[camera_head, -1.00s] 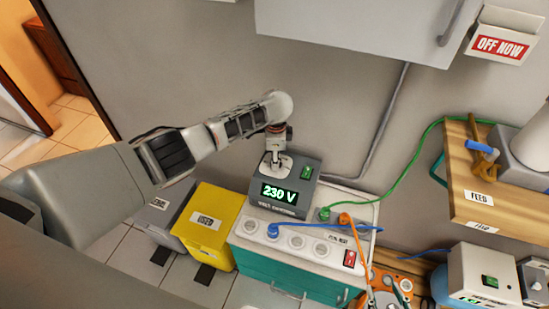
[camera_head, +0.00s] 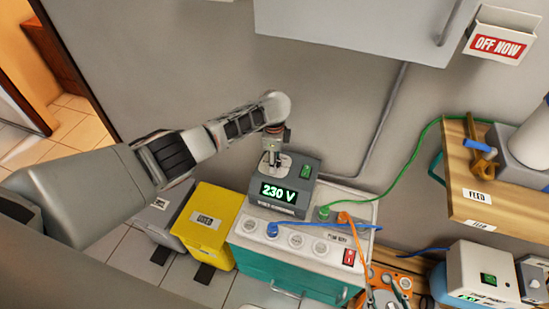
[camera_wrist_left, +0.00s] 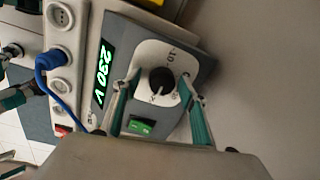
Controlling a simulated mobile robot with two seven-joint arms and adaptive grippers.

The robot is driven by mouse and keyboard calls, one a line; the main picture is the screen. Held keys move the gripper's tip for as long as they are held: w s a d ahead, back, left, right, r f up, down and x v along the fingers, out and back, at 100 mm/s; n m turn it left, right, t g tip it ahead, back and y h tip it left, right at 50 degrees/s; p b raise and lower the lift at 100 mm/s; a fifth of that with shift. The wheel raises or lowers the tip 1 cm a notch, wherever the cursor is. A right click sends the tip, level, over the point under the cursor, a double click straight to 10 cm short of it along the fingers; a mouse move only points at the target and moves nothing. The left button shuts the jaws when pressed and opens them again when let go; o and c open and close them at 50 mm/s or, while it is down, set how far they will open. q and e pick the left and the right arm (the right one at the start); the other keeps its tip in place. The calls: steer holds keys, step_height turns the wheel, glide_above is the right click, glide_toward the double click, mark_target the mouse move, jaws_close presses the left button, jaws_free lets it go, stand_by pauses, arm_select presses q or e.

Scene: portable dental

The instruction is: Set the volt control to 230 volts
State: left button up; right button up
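The volt control is a dark grey box (camera_head: 318,192) on top of a white socket unit; its green display (camera_head: 285,193) reads 230 V. In the left wrist view its black knob (camera_wrist_left: 162,80) sits on a white dial plate, and the display also reads 230 V. My left gripper (camera_wrist_left: 161,78) is open, with one finger on each side of the knob and visible gaps. In the head view my left gripper (camera_head: 273,158) points down at the dial and hides the knob. My right gripper (camera_head: 386,292) is at the bottom edge, partly cut off, its fingers apart.
The white socket unit (camera_head: 245,228) carries a blue plug (camera_head: 272,229), an orange cable and a red switch (camera_head: 349,257). A yellow bin (camera_head: 203,225) stands to its left. A wooden shelf (camera_head: 472,150) is at the right. A wall cabinet (camera_head: 350,20) hangs above.

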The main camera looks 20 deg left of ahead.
arm_select(q)
steer(key=shift+w+r, duration=0.1)
steer(key=shift+r, duration=0.1)
steer(key=shift+r, duration=0.15)
step_height(320, 180, up, 12)
steer(key=shift+s+f, duration=0.25)
steer(key=shift+s, duration=0.15)
steer(key=shift+d, duration=0.1)
stand_by(0.4)
